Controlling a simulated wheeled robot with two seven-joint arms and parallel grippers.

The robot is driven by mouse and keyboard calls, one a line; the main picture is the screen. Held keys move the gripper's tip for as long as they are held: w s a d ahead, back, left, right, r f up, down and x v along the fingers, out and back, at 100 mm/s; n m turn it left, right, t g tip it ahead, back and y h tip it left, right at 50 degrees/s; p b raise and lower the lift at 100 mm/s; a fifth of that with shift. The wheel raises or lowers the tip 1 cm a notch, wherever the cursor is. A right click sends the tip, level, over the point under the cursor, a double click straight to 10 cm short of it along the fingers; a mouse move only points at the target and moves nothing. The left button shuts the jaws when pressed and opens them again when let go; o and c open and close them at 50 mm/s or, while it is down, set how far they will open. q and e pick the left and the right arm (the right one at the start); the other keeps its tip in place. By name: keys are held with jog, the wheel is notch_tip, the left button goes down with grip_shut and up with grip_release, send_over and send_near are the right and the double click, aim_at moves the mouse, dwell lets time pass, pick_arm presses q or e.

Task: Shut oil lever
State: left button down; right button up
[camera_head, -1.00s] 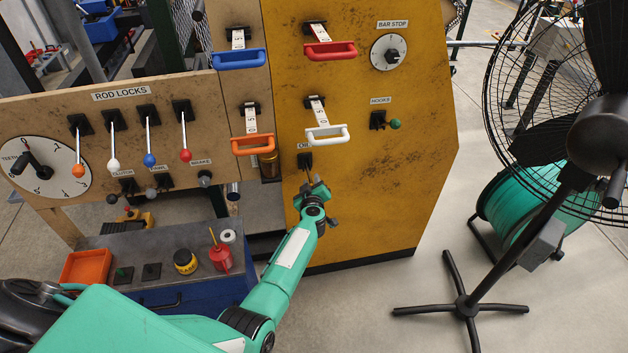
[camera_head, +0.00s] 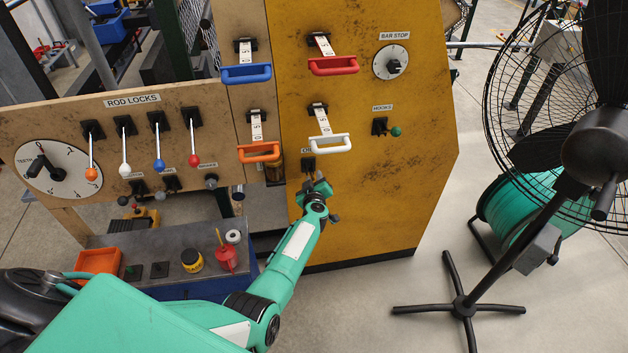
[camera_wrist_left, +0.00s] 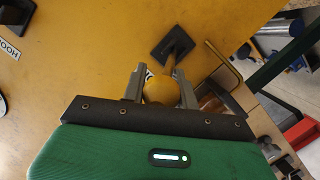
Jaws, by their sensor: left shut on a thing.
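The oil lever has a black base plate (camera_head: 308,164) on the yellow panel, below the white handle. Its label is mostly hidden. In the left wrist view the base plate (camera_wrist_left: 172,47) carries a short stalk ending in a yellow ball knob (camera_wrist_left: 160,89). My left gripper (camera_head: 318,187) is at the lever, just below the base plate in the head view. In the left wrist view its two fingers (camera_wrist_left: 161,84) stand on either side of the knob and are shut on it. The knob is hidden by the gripper in the head view. My right gripper is not in view.
A white handle (camera_head: 332,144) and an orange handle (camera_head: 259,152) hang just above the lever. The hooks lever (camera_head: 395,132) is to the right. A workbench (camera_head: 130,250) with a red oil can (camera_head: 226,258) stands at lower left. A fan (camera_head: 597,140) stands at right.

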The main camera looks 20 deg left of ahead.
pick_arm(q)
jog(key=shift+w+a+r, duration=0.15)
jog(key=shift+w+r, duration=0.15)
jog(key=shift+r, duration=0.3)
jog(key=c, duration=1.3)
grip_release()
jog(key=shift+c, duration=0.2)
jog(key=shift+o, duration=1.2)
jog(key=shift+s+f, duration=0.1)
jog(key=shift+f, duration=0.15)
jog(key=shift+r, duration=0.15)
